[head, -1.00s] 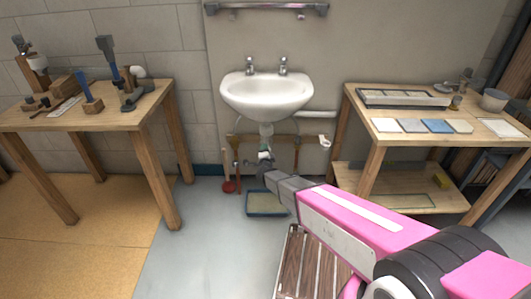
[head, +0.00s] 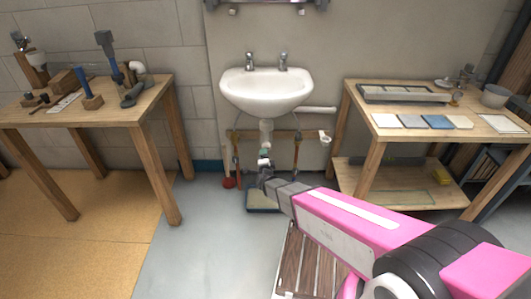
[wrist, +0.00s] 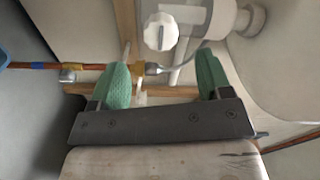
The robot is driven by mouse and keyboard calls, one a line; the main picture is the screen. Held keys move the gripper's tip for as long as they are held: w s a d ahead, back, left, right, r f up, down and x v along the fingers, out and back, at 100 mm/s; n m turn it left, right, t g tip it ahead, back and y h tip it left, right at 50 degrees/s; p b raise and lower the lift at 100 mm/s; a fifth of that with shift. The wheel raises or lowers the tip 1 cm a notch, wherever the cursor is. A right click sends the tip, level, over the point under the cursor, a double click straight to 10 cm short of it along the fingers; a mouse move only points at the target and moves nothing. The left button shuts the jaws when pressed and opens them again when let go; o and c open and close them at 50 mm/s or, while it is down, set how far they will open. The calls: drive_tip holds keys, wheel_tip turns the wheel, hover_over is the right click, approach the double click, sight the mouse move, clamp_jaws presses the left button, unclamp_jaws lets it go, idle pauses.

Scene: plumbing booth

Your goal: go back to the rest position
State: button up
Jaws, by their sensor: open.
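My gripper (head: 265,170) reaches in from the lower right of the head view and points under the white sink (head: 266,90). In the wrist view, its two green fingers (wrist: 163,80) stand wide apart with nothing held between them. Beyond them is a white round knob (wrist: 160,31) on white pipework. A brass fitting and grey hose show in the gap behind the fingers. I cannot tell from these views whether the fingers touch any pipe.
A copper pipe (wrist: 38,66) runs left of the fingers. A wooden workbench (head: 135,115) with tools stands left, another bench (head: 385,134) with tiles right. A shallow tray (head: 262,208) and slatted wooden platform (head: 304,262) are below. Grey floor (head: 205,240) is clear at centre-left.

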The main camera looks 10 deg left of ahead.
drive_tip(key=v, duration=0.2)
drive_tip(key=shift+s+d, duration=0.1)
drive_tip(key=shift+s, duration=0.15)
drive_tip(key=d+r+n+g, duration=0.2)
drive_tip(key=d+n+g, duration=0.2)
drive_tip(key=d, duration=0.5)
drive_tip(key=d+r+n+g, duration=0.3)
drive_tip(key=d+n+g, duration=0.2)
drive_tip(key=d, duration=0.5)
drive_tip(key=s+d+r+n+g+h, duration=0.1)
drive_tip(key=s+d+r+g+h, duration=0.1)
drive_tip(key=s+d, duration=0.5)
drive_tip(key=s+d+r+n+g+h, duration=0.2)
drive_tip(key=s+d+r+g, duration=0.2)
drive_tip(key=d, duration=1.2)
drive_tip(key=s+g, duration=0.2)
drive_tip(key=shift+s+n+g, duration=0.3)
drive_tip(key=shift+s, duration=0.05)
drive_tip(key=shift+f, duration=0.1)
